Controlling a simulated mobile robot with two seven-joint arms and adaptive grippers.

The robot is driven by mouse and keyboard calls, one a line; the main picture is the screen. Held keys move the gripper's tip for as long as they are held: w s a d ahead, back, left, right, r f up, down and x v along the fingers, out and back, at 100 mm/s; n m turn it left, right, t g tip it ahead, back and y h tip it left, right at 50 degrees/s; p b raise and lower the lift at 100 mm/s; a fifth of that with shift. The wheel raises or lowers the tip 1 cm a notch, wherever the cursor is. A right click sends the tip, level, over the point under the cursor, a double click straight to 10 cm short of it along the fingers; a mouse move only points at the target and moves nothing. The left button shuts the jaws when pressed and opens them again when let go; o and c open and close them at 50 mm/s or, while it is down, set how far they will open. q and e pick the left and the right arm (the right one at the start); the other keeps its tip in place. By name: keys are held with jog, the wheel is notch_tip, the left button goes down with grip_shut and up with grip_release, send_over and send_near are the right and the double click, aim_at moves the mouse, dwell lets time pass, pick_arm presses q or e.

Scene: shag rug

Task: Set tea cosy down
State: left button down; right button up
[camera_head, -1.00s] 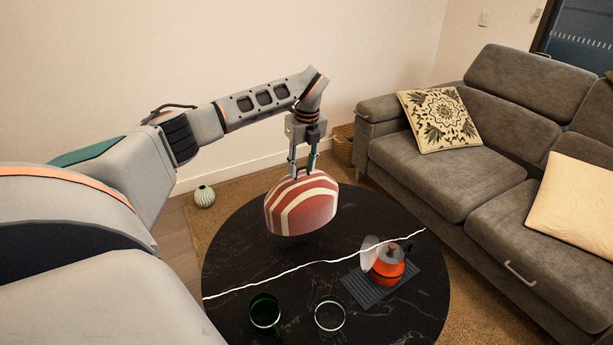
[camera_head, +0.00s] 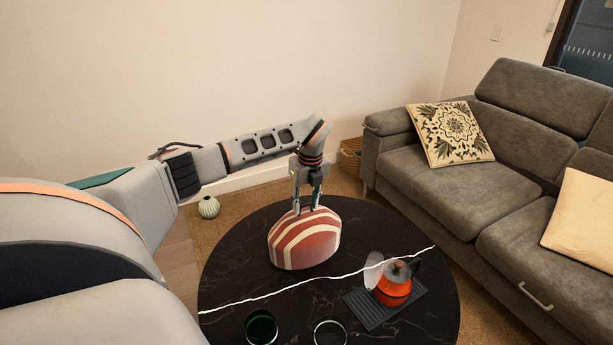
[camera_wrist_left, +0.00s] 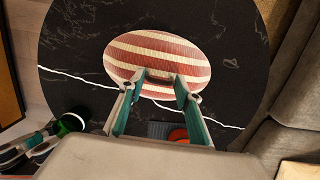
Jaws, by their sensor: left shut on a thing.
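The tea cosy (camera_head: 305,240) is a red dome with cream stripes, over the far part of the round black table (camera_head: 235,270). My left gripper (camera_head: 306,210) is shut on its top from above. The cosy looks upright and at or very near the tabletop; I cannot tell whether its base touches. In the left wrist view the cosy (camera_wrist_left: 150,50) lies beyond the two fingers (camera_wrist_left: 158,90), which pinch its top.
An orange kettle (camera_head: 394,288) stands on a dark ribbed mat (camera_head: 372,312) to the right and nearer. A green glass (camera_head: 262,326) and a clear glass (camera_head: 330,332) stand at the near side. A grey sofa (camera_head: 440,195) is on the right. The tabletop left of the cosy is clear.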

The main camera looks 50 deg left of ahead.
pick_arm(q)
jog(key=c, duration=1.5)
grip_release()
jog(key=shift+o, duration=0.3)
jog(key=shift+f, duration=0.1)
pick_arm(e)
jog(key=shift+f, duration=0.15)
jog(key=shift+f, duration=0.15)
